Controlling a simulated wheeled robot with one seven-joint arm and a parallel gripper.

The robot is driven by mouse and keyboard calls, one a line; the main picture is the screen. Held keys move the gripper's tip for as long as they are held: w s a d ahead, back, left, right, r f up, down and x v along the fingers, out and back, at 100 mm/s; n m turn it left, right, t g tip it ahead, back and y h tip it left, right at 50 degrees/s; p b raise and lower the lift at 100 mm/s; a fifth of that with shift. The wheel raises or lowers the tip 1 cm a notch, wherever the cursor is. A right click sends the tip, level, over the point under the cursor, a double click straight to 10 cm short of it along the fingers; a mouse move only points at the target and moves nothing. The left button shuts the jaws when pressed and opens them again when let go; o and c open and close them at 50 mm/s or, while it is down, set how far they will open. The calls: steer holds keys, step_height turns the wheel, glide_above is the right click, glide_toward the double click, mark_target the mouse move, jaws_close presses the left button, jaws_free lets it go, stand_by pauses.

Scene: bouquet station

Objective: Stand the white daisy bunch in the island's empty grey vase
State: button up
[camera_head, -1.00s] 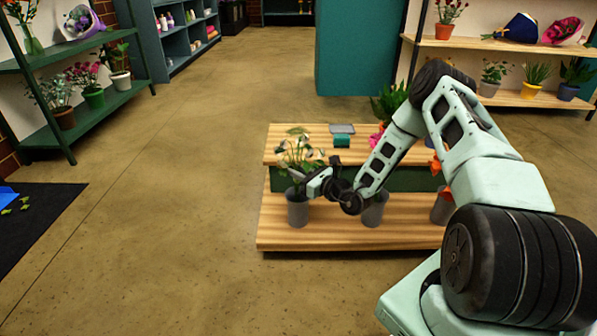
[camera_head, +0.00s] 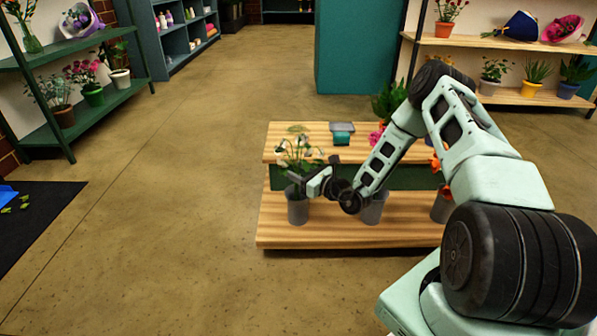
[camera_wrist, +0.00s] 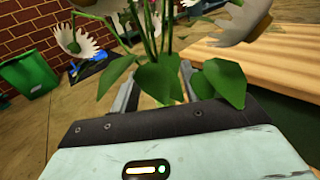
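The white daisy bunch (camera_head: 297,152) is upright over the left grey vase (camera_head: 298,210) on the island's lower shelf. Its leaves and my gripper hide the vase's mouth, so I cannot tell how deep the stems sit. My gripper (camera_head: 307,184) is at the bunch's lower leaves, just above the vase rim, reaching in from the right. In the wrist view, the daisy stems (camera_wrist: 153,35) rise between my two fingers (camera_wrist: 158,84). The fingers stand apart, but leaves cover the space between them, so their grip on the stems is unclear.
Another grey vase (camera_head: 373,210) stands behind my wrist, and a third (camera_head: 441,208) with orange flowers stands to the right. A teal item (camera_head: 342,137) lies on the island's upper top (camera_head: 288,133).

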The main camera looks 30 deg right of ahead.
steer(key=shift+s, duration=0.1)
steer(key=p+v, duration=0.7)
steer(key=v, duration=1)
steer(key=shift+s+r, duration=0.1)
steer(key=shift+r, duration=0.05)
